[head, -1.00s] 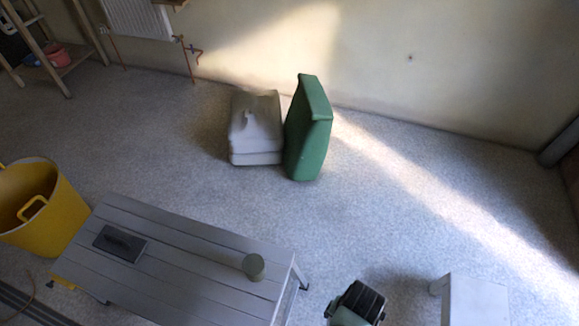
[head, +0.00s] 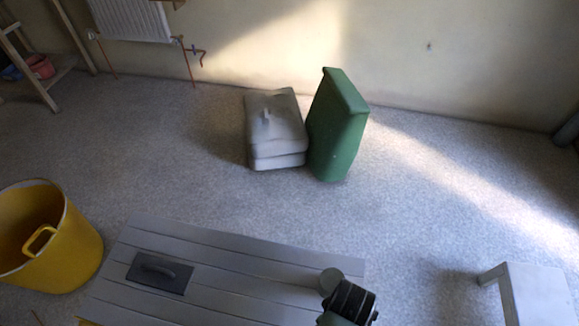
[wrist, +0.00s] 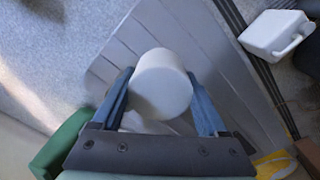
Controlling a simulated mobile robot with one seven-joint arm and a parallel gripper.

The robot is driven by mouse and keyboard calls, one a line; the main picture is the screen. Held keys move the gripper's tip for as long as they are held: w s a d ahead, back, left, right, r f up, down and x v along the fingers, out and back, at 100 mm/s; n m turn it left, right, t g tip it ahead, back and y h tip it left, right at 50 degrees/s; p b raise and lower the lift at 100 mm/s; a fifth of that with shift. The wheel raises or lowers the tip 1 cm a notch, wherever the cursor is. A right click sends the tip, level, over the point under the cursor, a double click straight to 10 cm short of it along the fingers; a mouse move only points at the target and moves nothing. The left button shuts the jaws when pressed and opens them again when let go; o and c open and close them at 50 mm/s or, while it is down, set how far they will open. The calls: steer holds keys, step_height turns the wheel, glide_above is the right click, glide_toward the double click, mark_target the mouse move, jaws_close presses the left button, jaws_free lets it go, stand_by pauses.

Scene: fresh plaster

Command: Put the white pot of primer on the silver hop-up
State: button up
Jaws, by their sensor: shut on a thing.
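The white pot of primer (wrist: 162,85) is between the two blue fingers of my gripper (wrist: 160,95) in the wrist view, and the fingers are shut on it. Below it is the slatted silver-grey platform (head: 215,262), which I take for the silver hop-up; it also shows in the wrist view (wrist: 228,98). In the head view my gripper (head: 349,302) is over the platform's right end, with its fingers and the held pot not clearly seen. A grey-green round tub (head: 330,280) shows beside it; I cannot tell whether this is the held pot.
A dark float (head: 158,272) lies on the platform's left part. A yellow tub (head: 75,255) stands at left, a pale stool (head: 537,292) at right. The floor between is clear.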

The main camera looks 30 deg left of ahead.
steer(key=f+n+b, duration=0.1)
steer(key=n+b, duration=0.1)
steer(key=n, duration=0.1)
steer(key=s+f+n+b, duration=0.1)
steer(key=f+n+b, duration=0.1)
steer(key=shift+d+f+n, duration=0.1)
steer(key=shift+f+n, duration=0.05)
steer(key=shift+n, duration=0.25)
steer(key=shift+s+f+n+b, duration=0.15)
steer(key=shift+n+b, duration=0.1)
steer(key=shift+n, duration=0.35)
steer(key=shift+s+r+n+b, duration=0.1)
steer(key=shift+n+b, duration=0.15)
steer(key=shift+n, duration=0.35)
step_height(320, 180, down, 10)
steer(key=b, duration=0.3)
steer(key=shift+f, duration=0.1)
